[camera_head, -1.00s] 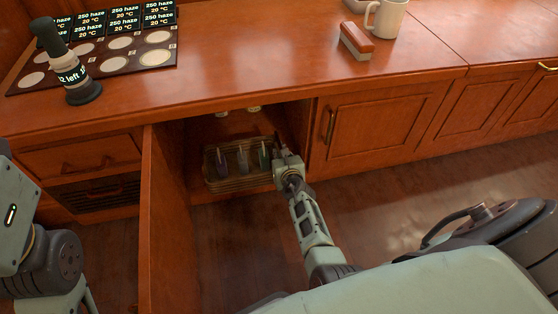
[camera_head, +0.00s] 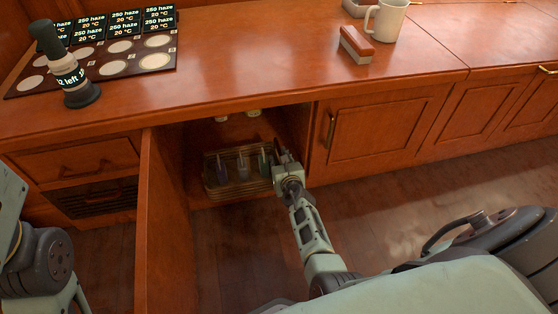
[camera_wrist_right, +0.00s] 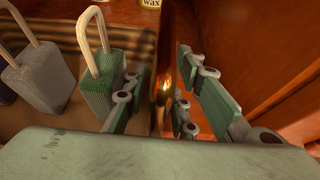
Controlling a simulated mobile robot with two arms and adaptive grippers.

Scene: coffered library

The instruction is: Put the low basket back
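The low basket (camera_head: 208,184) is a woven brown tray inside the open lower cabinet. My right gripper (camera_head: 279,150) is at the basket's right end. In the wrist view its fingers (camera_wrist_right: 160,85) stand apart, one beside the green item and one towards the cabinet's side wall. The basket's end wall appears to lie between them; contact is unclear. My left gripper is out of view.
The open cabinet door (camera_head: 165,225) stands left of the opening. Light-coloured tins (camera_head: 253,113) sit deeper inside.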

